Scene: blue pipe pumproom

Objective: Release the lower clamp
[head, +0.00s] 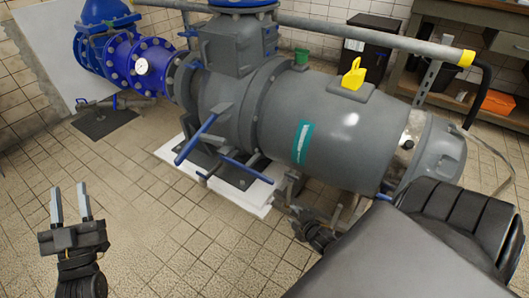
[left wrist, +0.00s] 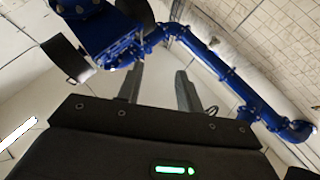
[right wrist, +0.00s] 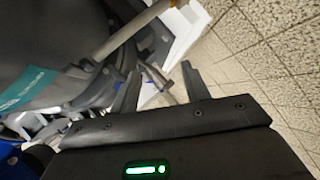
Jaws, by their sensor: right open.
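A grey vessel (head: 275,115) lies on its side in the head view. Two blue-handled bars stick out under its flange: an upper one (head: 196,140) and a lower one (head: 246,170). I cannot tell for sure which part is the lower clamp. My left gripper (head: 69,188) is open and empty over bare floor, well left of the bars; its fingers also show in the left wrist view (left wrist: 160,72). My right gripper (right wrist: 160,70) is open below the vessel side, with a thin metal rod showing between its fingers. In the head view my right arm hides much of that area.
A dark bin (head: 365,45) and a workbench (head: 480,20) stand at the back right.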

